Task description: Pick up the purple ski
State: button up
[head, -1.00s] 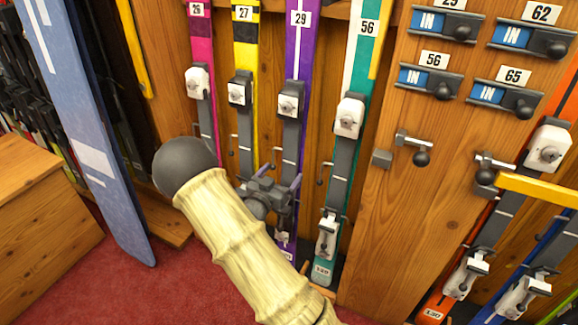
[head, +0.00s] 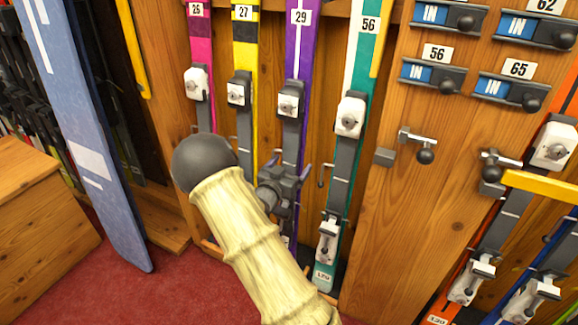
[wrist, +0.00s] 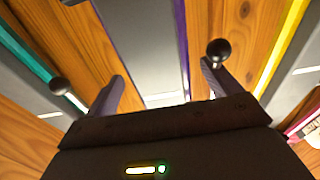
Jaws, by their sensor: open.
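The purple ski (head: 300,50), tagged 29, stands upright in the wooden rack between the yellow and teal skis, with a white and grey binding on it. My gripper (head: 285,170) is open in front of its lower part and hides some of it. In the wrist view the ski's grey binding plate with purple edges (wrist: 152,50) lies between the two spread fingers of my gripper (wrist: 162,72). I cannot tell whether the fingertips reach past the ski's face.
The yellow ski (head: 243,55) and pink ski (head: 201,45) stand to the left, the teal ski (head: 349,165) close on the right. Dark-knobbed latches (head: 425,157) stick out of the wood. A blue board (head: 80,120) leans at the left. Red floor (head: 110,290) is clear.

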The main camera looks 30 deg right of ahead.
aim_at(290, 145)
dwell(0.3)
jog(key=c, duration=1.7)
jog(key=shift+r, duration=0.1)
grip_shut()
jog(key=shift+r, duration=0.1)
jog(key=shift+a+r+p, duration=0.15)
jog(key=shift+r+p, duration=0.25)
jog(key=shift+p, duration=0.25)
notch_tip(290, 145, up, 6)
jog(key=p, duration=0.3)
jog(key=shift+s+r, duration=0.1)
jog(key=shift+r, duration=0.1)
jog(key=p+v, duration=0.5)
jog(key=v, duration=1.4)
jog(key=shift+s+a+f, duration=0.25)
jog(key=shift+a+f, duration=0.05)
